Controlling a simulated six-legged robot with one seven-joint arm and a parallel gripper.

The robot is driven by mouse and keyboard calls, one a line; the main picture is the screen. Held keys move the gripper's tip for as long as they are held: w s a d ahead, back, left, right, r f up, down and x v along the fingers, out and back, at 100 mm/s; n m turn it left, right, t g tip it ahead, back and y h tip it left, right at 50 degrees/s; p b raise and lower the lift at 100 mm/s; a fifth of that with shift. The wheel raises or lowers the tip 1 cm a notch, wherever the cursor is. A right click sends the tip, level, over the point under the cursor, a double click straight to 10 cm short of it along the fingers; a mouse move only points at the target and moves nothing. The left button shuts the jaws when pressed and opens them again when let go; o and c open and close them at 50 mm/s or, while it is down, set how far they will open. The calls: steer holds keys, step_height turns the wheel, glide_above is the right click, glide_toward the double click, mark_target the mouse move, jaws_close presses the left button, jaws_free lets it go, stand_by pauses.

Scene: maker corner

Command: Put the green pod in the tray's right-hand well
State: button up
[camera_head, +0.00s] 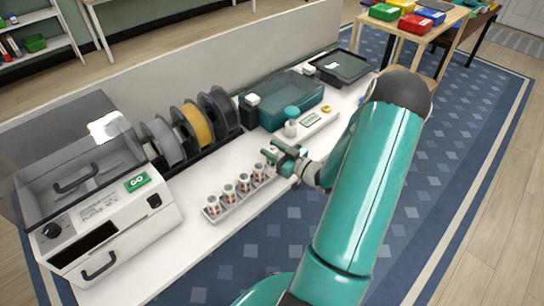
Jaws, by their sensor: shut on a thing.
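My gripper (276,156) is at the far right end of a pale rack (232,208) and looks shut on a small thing. The fingers and arm hide most of that thing, so I cannot tell its colour or whether it is the green pod. The tray's wells are too small to make out.
On the white bench (180,238), a white machine with a clear lid (105,210) stands left. Filament spools (196,126), a teal case (290,98) and a dark bin (342,67) line the back. Bare bench lies in front of the spools.

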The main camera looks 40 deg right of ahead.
steer(key=shift+w+d+f, duration=0.1)
steer(key=shift+w+f, duration=0.2)
steer(key=shift+f, duration=1.6)
steer(key=o, duration=0.7)
steer(key=shift+f, duration=0.15)
